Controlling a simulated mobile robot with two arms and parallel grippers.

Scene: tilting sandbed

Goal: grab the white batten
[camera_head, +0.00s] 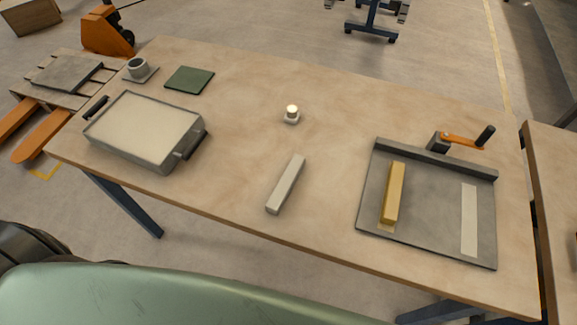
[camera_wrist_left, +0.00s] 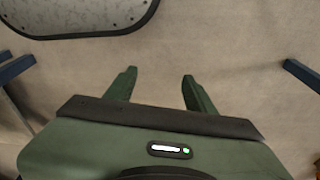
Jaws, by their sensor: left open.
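The white batten (camera_head: 286,184) lies on the table near its front edge, in the middle of the head view. It is a pale, long block with nothing touching it. My left gripper shows in the left wrist view (camera_wrist_left: 157,88), with its two green fingers apart and nothing between them. It is over the floor, and the batten is not in that view. Neither gripper shows in the head view.
A tray of sand (camera_head: 145,124) with dark handles stands at the table's left. A grey plate (camera_head: 430,215) with a yellow batten (camera_head: 393,193), a white strip (camera_head: 468,220) and an orange crank (camera_head: 461,141) is at right. A small lit lamp (camera_head: 292,113) stands behind the white batten.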

